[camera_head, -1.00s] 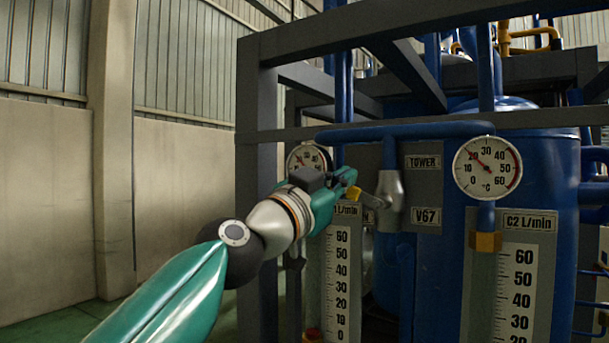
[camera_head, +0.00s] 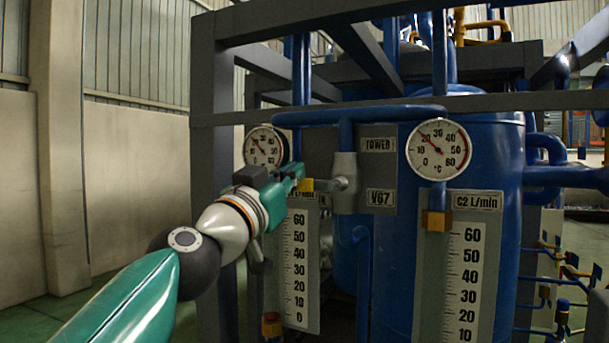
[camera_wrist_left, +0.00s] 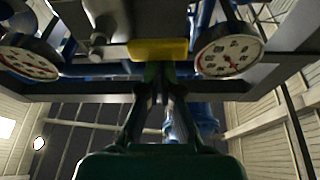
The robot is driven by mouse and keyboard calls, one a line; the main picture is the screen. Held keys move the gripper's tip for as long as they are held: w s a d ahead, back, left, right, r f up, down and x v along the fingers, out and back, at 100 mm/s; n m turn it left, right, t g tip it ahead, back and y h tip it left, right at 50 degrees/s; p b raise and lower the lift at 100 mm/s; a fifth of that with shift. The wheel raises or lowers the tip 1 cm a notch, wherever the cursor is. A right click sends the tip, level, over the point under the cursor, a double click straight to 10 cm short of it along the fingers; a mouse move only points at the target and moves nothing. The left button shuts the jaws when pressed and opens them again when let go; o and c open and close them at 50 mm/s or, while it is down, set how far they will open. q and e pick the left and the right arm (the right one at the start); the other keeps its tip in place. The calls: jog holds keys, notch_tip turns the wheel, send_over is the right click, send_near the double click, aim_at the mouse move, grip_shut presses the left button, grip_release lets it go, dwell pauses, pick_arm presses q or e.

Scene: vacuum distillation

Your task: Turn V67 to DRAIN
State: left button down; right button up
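Valve V67 (camera_head: 345,183) is a grey body on the panel, between the TOWER plate (camera_head: 378,145) above and the V67 plate (camera_head: 381,197) below, both to its right. Its lever with a yellow grip (camera_head: 306,185) points left, roughly level. The yellow grip also shows in the left wrist view (camera_wrist_left: 157,50). My left gripper (camera_head: 297,177) is at the yellow grip. In the left wrist view its fingers (camera_wrist_left: 158,75) are close together just below the grip. I cannot tell whether they clasp or only touch it. No DRAIN mark is readable. My right gripper is out of view.
A round gauge (camera_head: 265,147) sits behind my left gripper; another gauge (camera_head: 438,149) is right of the valve. A flow scale (camera_head: 298,265) stands below the grip, the C2 scale (camera_head: 468,270) to the right. Grey frame beams (camera_head: 215,170) stand left and above. Floor at left is clear.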

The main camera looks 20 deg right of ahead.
pick_arm(q)
jog(key=shift+w+d+f, duration=0.15)
jog(key=shift+f, duration=0.25)
notch_tip(320, 180, up, 5)
jog(key=p, duration=0.4)
jog(key=b+v, duration=0.7)
jog(key=v, duration=0.3)
jog(key=shift+s+f+b, duration=0.25)
jog(key=shift+b, duration=0.1)
